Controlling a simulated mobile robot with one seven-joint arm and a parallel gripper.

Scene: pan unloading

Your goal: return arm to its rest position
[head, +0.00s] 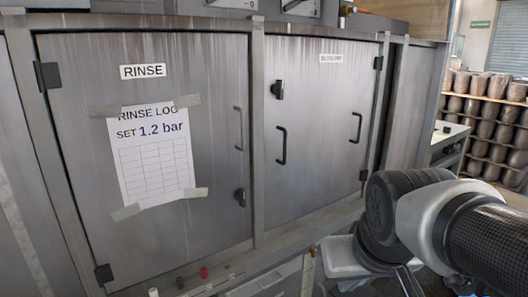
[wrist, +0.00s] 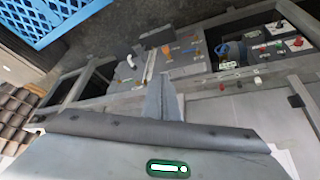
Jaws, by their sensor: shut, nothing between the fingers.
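My arm reaches in from the right edge of the head view, with its dark rounded joint in front of the right end of the machine. My gripper (wrist: 162,80) shows in the wrist view as a grey wedge with its fingers together and nothing held. It stands apart from the machine's surfaces as far as I can see. In the head view the gripper's fingertips cannot be made out clearly.
A steel machine has a left door (head: 75,150) marked RINSE with a taped log sheet (head: 155,155), and a right door (head: 320,75); both are closed. Shelves of stacked pots (head: 490,105) stand at the right. A blue crate (wrist: 50,20) shows in the wrist view.

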